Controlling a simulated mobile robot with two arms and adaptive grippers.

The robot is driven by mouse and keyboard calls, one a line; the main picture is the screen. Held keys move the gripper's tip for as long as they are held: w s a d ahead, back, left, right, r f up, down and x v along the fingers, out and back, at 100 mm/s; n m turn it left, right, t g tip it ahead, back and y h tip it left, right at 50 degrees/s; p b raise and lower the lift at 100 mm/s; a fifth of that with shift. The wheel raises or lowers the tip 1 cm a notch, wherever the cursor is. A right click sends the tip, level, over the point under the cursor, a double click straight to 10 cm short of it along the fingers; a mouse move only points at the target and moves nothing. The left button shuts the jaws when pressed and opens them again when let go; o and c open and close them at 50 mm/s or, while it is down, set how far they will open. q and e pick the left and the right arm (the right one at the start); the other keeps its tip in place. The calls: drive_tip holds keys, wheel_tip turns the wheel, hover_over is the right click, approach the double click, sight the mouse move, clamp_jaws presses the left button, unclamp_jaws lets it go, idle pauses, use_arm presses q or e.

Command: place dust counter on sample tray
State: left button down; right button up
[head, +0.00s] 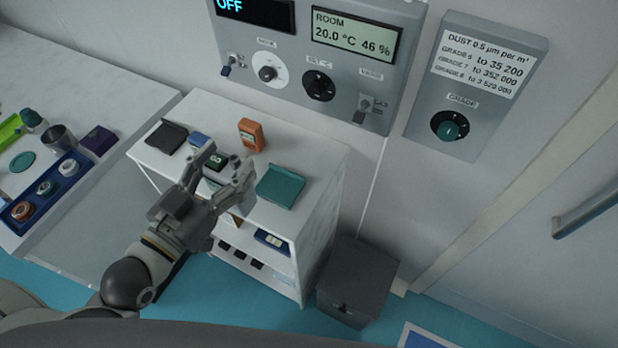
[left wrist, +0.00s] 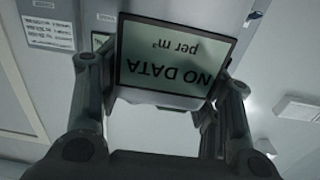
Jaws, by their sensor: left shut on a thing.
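The dust counter (left wrist: 165,62) fills the top of the left wrist view, its screen reading "NO DATA per m³" upside down. My left gripper (head: 226,164) is shut on it, with a finger on each side. In the head view the dust counter (head: 215,161) shows its small dark screen between the fingers, over the white cabinet top; the gripper hides part of it. A flat teal tray (head: 281,187) lies to the right of the gripper and a flat dark tray (head: 166,137) to its left. No label shows which is the sample tray. My right gripper is out of view.
The white cabinet (head: 310,160) also carries an orange meter (head: 251,134) behind the gripper and a blue item (head: 199,140). A grey bin (head: 356,282) stands on the floor at right. A side table at left holds a blue rack (head: 60,190). Wall panels rise behind.

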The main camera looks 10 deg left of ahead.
use_arm(q)
drive_tip(key=shift+s+d+r, duration=0.15)
drive_tip(key=shift+d, duration=0.15)
drive_tip(key=shift+b, duration=0.3)
drive_tip(key=w+d+f+b, duration=0.3)
drive_tip(key=w+f+b, duration=0.5)
drive_tip(key=w+f, duration=0.5)
drive_tip(key=shift+d+b, duration=0.25)
drive_tip(key=shift+b, duration=0.1)
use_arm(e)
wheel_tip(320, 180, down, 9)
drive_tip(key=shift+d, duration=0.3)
use_arm(q)
drive_tip(key=shift+w, duration=0.1)
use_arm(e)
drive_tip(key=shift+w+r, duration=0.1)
use_arm(q)
drive_tip(key=shift+f, duration=0.15)
drive_tip(key=shift+c, duration=2.2)
unclamp_jaws()
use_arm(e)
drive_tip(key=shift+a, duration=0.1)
